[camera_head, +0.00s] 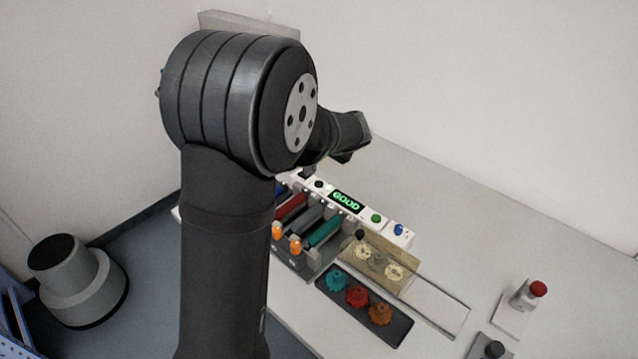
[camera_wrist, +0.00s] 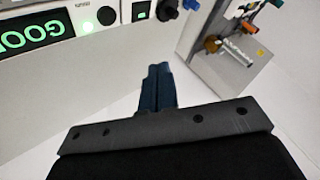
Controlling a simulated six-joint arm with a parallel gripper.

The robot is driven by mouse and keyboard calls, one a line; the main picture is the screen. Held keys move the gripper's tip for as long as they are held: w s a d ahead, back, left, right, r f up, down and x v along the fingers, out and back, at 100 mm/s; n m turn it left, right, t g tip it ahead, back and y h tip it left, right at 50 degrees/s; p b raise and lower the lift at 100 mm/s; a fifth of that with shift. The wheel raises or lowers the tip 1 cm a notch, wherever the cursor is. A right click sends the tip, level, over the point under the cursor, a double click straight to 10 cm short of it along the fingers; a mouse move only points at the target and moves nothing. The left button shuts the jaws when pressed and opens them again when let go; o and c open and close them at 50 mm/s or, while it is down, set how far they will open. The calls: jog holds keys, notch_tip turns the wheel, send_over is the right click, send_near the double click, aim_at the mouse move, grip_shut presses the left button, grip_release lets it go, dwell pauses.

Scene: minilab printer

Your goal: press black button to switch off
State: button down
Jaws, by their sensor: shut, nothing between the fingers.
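The white control panel (camera_head: 408,238) has a lit green display reading GOOD (camera_head: 346,201). A round black button (camera_head: 319,184) sits just left of the display in the head view. In the head view, my arm hides the fingertips.
Green (camera_head: 376,218) and blue (camera_head: 398,229) buttons sit right of the display. A dark tray (camera_head: 396,329) holds teal, red and orange gears. A red-topped button (camera_head: 538,288) stands at the right. The table's back right is clear.

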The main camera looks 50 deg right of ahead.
aim_at(320, 186)
jog(key=shift+f, duration=4.3)
jog(key=shift+f, duration=0.15)
jog(key=shift+f, duration=0.3)
jog(key=shift+f, duration=0.45)
jog(key=shift+r, duration=0.9)
jog(key=shift+r, duration=2.5)
